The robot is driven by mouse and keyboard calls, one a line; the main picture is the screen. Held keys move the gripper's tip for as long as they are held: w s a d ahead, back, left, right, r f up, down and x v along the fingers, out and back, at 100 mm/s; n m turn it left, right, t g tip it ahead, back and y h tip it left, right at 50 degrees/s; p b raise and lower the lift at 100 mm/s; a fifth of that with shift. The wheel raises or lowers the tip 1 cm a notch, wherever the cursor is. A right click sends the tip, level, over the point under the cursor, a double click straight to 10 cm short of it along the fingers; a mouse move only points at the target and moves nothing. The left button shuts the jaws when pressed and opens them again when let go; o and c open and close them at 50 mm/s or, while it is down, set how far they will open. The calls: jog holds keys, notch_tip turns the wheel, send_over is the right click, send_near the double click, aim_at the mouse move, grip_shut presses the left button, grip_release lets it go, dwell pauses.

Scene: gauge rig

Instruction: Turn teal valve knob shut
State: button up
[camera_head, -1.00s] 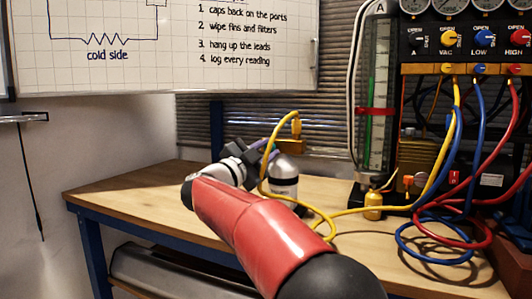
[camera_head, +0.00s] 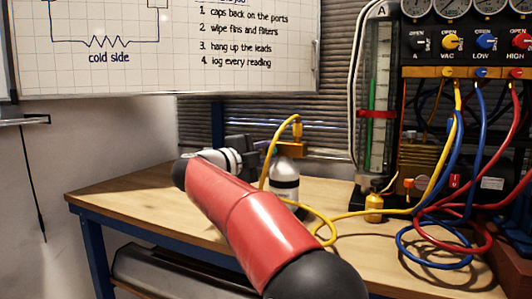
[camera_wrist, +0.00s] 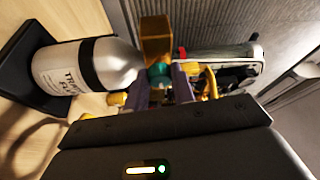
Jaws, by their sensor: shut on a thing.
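The teal valve knob (camera_wrist: 158,72) shows in the wrist view between the purple fingers of my gripper (camera_wrist: 163,83), at the brass valve block (camera_wrist: 156,40) of a silver cylinder (camera_wrist: 88,66). The fingers are shut on the knob and partly cover it. In the head view the cylinder (camera_head: 285,182) stands upright on the bench, with the brass block (camera_head: 291,149) on top. My gripper (camera_head: 262,147) reaches the block from the left there. The knob cannot be made out in that view.
A yellow hose (camera_head: 268,160) runs from the cylinder's top across the bench (camera_head: 150,200). A glass column (camera_head: 377,120), gauge manifold (camera_head: 465,40) and blue and red hoses stand to the right. A whiteboard (camera_head: 250,60) hangs behind. The bench's left part is clear.

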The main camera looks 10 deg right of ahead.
dwell(0.4)
jog(key=o, duration=1)
jog(key=shift+a, duration=0.1)
jog(key=v, duration=0.7)
jog(key=shift+a+b, duration=0.3)
jog(key=shift+b, duration=0.05)
jog(key=shift+s, duration=0.15)
